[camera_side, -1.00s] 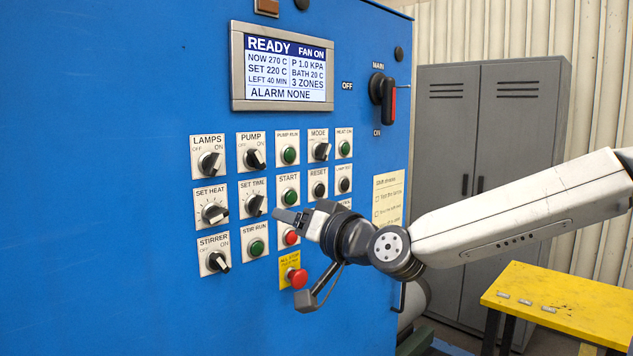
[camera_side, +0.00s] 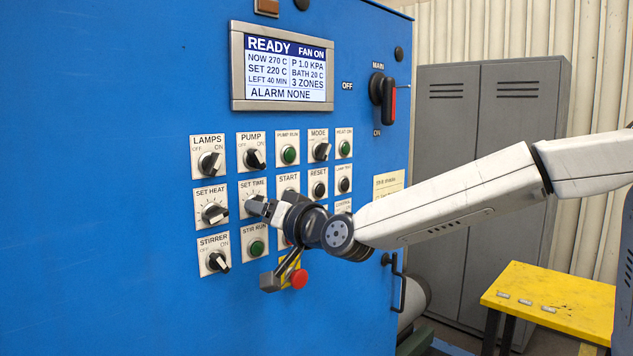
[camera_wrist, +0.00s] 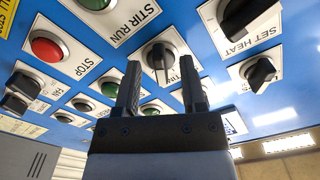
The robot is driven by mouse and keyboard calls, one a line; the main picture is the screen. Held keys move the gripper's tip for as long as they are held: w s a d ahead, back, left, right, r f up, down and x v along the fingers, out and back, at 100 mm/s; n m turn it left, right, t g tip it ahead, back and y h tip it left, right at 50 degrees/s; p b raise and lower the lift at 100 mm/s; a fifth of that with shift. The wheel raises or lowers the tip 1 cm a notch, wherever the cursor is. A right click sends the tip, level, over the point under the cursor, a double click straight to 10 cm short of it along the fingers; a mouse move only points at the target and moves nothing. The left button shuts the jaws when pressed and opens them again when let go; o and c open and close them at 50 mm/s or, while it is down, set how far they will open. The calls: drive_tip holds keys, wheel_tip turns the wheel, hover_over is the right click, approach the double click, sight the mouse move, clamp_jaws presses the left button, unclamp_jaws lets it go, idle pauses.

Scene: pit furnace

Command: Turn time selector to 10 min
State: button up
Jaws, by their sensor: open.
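The time selector is the black and silver knob on the SET TIME plate (camera_side: 254,187); the gripper covers most of it in the side view. In the wrist view the time selector (camera_wrist: 160,55) appears upside down, between and beyond the two fingertips. My gripper (camera_side: 257,207) is open right in front of it, and in the wrist view my gripper (camera_wrist: 159,72) has one finger on each side of the knob. I cannot tell whether the fingers touch it. The display (camera_side: 288,68) reads READY, FAN ON, LEFT 40 MIN and ALARM NONE.
The SET HEAT knob (camera_side: 214,213) is just left and the STIR RUN button (camera_side: 256,247) just below. The red emergency button (camera_side: 298,279) sits below the wrist. A yellow table (camera_side: 560,300) and grey cabinet (camera_side: 440,120) stand to the right.

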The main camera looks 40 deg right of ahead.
drive_tip(key=shift+w, duration=0.25)
clamp_jaws()
drive_tip(key=shift+n, duration=0.5)
drive_tip(key=n, duration=1.6)
drive_tip(key=shift+d+n, duration=0.3)
drive_tip(key=shift+n, duration=0.1)
idle(0.4)
